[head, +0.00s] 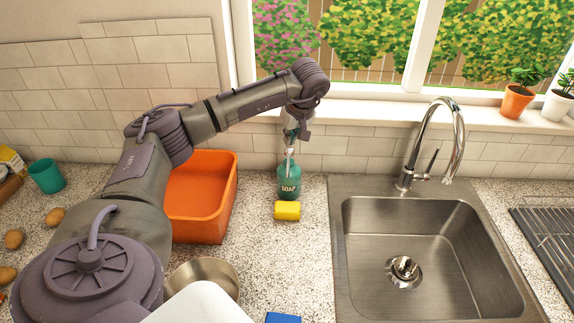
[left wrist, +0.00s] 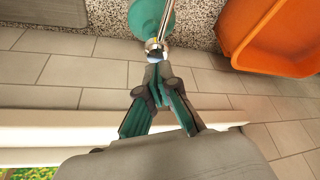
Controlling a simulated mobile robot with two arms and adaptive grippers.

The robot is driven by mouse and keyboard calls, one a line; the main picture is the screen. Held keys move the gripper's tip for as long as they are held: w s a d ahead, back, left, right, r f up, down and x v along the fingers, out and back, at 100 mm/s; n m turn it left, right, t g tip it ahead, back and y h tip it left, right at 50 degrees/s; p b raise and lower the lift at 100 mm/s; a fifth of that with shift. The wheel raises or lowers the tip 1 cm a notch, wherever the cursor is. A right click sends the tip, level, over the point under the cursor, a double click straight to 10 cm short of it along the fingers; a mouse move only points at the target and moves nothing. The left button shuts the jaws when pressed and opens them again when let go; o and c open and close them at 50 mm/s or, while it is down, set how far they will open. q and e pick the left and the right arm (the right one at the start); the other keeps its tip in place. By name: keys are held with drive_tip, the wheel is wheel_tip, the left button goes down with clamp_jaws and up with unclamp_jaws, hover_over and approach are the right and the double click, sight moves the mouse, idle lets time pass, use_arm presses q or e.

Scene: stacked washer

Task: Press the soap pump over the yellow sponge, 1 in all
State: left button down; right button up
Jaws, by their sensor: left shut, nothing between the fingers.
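The teal soap bottle (head: 289,183), labelled SOAP, stands upright on the speckled counter near the back wall. The yellow sponge (head: 287,211) lies on the counter just in front of it. My left gripper (head: 290,143) points down above the bottle and is shut with nothing held. In the left wrist view, the fingertips (left wrist: 156,60) are together right at the pump head of the soap bottle (left wrist: 148,15); I cannot tell whether they touch it. The sponge is out of sight there. My right gripper is in neither view.
An orange bin (head: 203,198) stands left of the bottle, under my left arm. The steel sink (head: 352,260) and its faucet (head: 410,160) are to the right. A metal bowl (head: 222,272) and a blue object (head: 283,318) are nearer. A teal cup (head: 46,176) is far left.

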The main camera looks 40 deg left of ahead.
sight(289, 149)
use_arm(q)
drive_tip(key=shift+f+b, duration=0.65)
drive_tip(key=shift+f, duration=0.95)
drive_tip(key=shift+s, duration=0.1)
drive_tip(key=shift+r, duration=0.1)
drive_tip(key=shift+r+p, duration=0.75)
drive_tip(key=shift+p, duration=0.15)
drive_tip(key=shift+r+p, duration=0.6)
drive_tip(key=shift+r, duration=0.15)
drive_tip(key=shift+r, duration=0.1)
drive_tip(key=shift+r, duration=0.2)
wheel_tip(289, 149, up, 6)
drive_tip(key=p, duration=0.5)
drive_tip(key=shift+f, duration=0.25)
